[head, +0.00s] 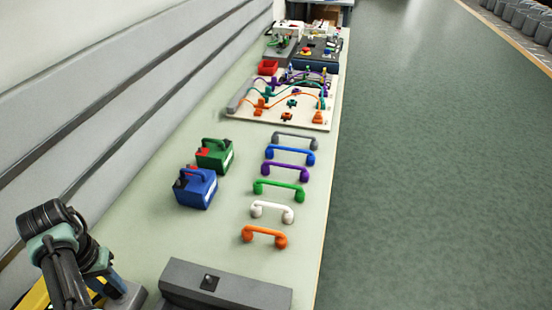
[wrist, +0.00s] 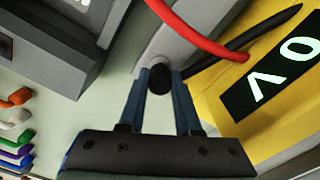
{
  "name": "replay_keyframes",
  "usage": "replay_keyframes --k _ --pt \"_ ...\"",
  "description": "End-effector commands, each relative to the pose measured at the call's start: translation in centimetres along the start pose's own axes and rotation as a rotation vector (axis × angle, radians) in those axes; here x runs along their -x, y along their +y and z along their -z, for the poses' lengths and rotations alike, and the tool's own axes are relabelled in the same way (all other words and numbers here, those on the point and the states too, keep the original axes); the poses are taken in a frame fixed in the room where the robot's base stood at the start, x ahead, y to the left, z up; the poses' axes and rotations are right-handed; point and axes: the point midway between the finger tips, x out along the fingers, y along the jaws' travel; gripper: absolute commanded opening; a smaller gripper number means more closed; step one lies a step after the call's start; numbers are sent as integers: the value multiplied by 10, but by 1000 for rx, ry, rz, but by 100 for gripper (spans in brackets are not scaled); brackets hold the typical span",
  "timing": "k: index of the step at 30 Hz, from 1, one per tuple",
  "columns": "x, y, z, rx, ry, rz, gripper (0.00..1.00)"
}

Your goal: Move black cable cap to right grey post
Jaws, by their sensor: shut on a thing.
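The black cable cap (wrist: 160,79) sits between the two blue fingers of my gripper (wrist: 160,72) in the wrist view. The fingers are shut on it. A grey block (wrist: 184,38) lies just beyond the fingertips, with a rounded grey and dark end next to the cap; I cannot tell whether the cap touches it. I cannot tell which part is the right grey post. A red cable (wrist: 195,32) and a black pointed lead (wrist: 255,38) run beside the block. In the head view my arm covers most of this spot.
A yellow meter (wrist: 225,85) with a lit display is close right of my gripper. A dark grey box (head: 225,285) stands at the table's near edge. Coloured handles (head: 280,190), blue (head: 196,190) and green (head: 215,157) boxes, and a wire board (head: 245,112) lie farther along.

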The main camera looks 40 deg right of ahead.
Motion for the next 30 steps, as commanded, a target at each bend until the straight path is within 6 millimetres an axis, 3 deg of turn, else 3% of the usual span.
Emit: replay_keyframes --k 15,26,27,30 --pt "-20 0 0 0 1 0 0" --pt "-21 0 0 0 -1 0 0" --pt "-21 0 0 0 -1 0 36" --pt "-21 0 0 0 -1 0 54"
